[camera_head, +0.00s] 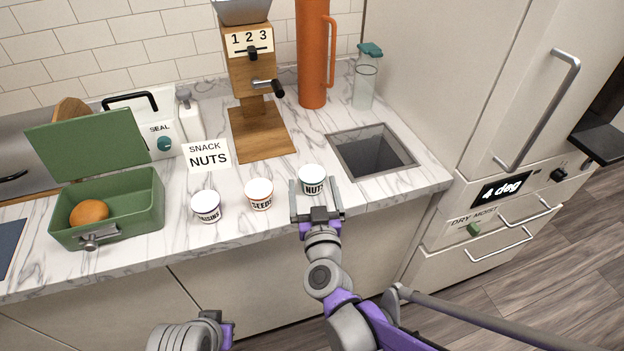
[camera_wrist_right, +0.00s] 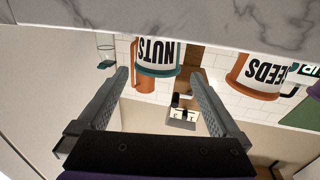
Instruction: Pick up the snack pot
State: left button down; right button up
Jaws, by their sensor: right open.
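The card (camera_head: 208,155) reads "SNACK NUTS". A small white pot labelled NUTS (camera_head: 312,188) with a teal band stands upright on the counter near its front edge. It also shows, upside down, in the right wrist view (camera_wrist_right: 157,52). My right gripper (camera_head: 315,197) is open, its two fingers pointing at the NUTS pot, one to each side of it. Whether the fingertips reach past its near side I cannot tell. Similar pots labelled SEEDS (camera_head: 259,195) and RAISINS (camera_head: 206,207) stand to its left. My left gripper (camera_head: 217,328) shows only partly at the bottom edge.
A sunken square bin (camera_head: 371,152) lies to the right of the NUTS pot. Behind stand a wooden dispenser (camera_head: 252,80), an orange flask (camera_head: 313,55) and a glass bottle (camera_head: 365,85). A green box (camera_head: 150,205) holding an orange fruit (camera_head: 89,212) is at left.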

aim_at(312, 173)
jog(key=w, duration=0.5)
jog(key=shift+a+f, duration=0.1)
jog(key=shift+f, duration=0.05)
jog(key=shift+s, duration=0.1)
jog(key=c, duration=1.3)
